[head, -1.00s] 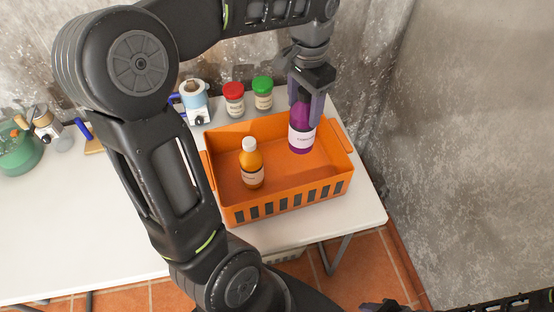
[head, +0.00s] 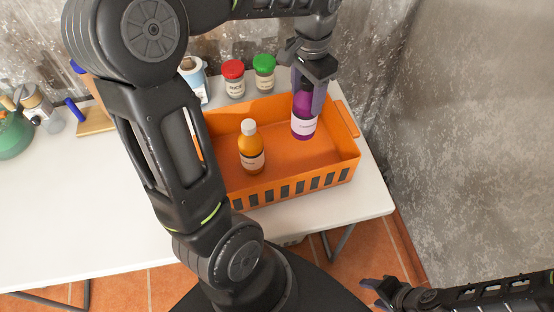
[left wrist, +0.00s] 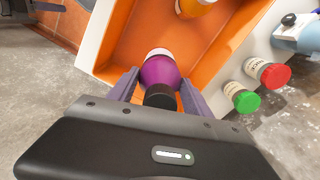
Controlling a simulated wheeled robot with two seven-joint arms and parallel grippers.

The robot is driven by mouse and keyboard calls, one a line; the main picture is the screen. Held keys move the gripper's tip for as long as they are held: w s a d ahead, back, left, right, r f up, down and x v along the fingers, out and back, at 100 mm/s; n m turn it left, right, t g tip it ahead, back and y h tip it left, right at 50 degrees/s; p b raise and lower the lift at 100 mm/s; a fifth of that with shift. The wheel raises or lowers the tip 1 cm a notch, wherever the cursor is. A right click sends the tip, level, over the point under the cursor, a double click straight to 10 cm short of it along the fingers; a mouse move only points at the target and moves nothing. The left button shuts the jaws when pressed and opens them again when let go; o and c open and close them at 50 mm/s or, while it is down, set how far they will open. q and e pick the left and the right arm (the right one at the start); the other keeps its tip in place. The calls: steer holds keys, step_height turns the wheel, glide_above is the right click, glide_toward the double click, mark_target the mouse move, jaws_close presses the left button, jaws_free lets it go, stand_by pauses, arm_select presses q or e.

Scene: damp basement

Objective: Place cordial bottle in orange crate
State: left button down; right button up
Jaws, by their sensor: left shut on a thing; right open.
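The purple cordial bottle (head: 303,124) has a white label and stands about upright at the right end of the orange crate (head: 345,172). My left gripper (head: 308,88) is shut on its upper part from above. In the left wrist view the purple bottle (left wrist: 160,72) sits between the two fingers, its dark cap towards me, with orange crate wall around it. I cannot tell whether its base touches the crate floor. My right gripper (head: 378,290) is open and empty at the lower right, away from the table.
An orange bottle with a white cap (head: 251,150) stands inside the crate, left of the purple one. A red-lidded jar (head: 233,78) and a green-lidded jar (head: 264,73) stand behind the crate. My left arm hides part of the white table (head: 80,220). A concrete wall is at right.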

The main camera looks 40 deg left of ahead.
mark_target(304, 123)
arm_select(q)
steer(key=shift+f+p, duration=0.35)
steer(key=shift+f, duration=2.7)
steer(key=shift+f, duration=0.1)
steer(key=shift+f, duration=1.9)
steer(key=shift+c, duration=2.3)
jaws_free()
step_height(304, 123, up, 12)
steer(key=shift+r, duration=0.1)
